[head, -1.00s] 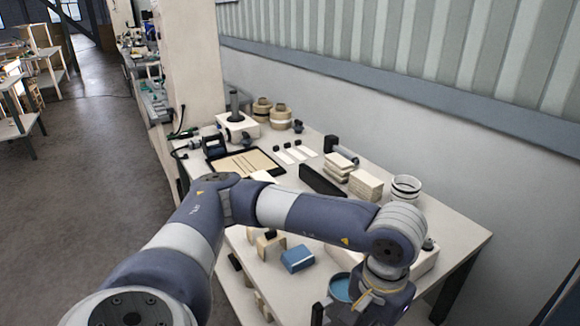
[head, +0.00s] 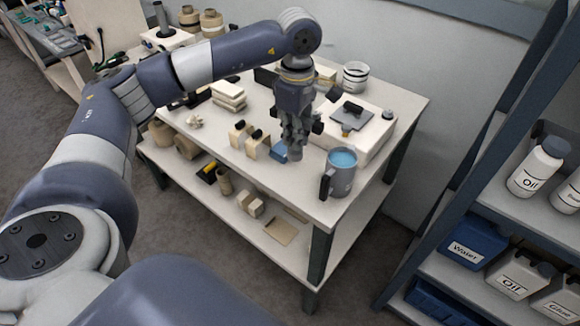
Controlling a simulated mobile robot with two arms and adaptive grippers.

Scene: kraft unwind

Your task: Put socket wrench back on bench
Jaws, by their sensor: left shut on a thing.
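My left gripper (head: 293,148) points down over the front part of the white bench (head: 312,200). It is shut on a dark grey thing, taken to be the socket wrench, which hardly stands out from the grey fingers. Whether that thing touches the bench top, I cannot tell. A grey mug (head: 341,180) with blue inside stands to the right of the gripper, near the bench's front corner. My right gripper is not in view.
Small wooden blocks (head: 257,147) stand left of the gripper. A white box (head: 365,138) with a dark flat item is behind the mug. Striped rings (head: 356,76) stand further back. A shelf rack with oil bottles (head: 537,168) is at right. Bare bench top lies in front.

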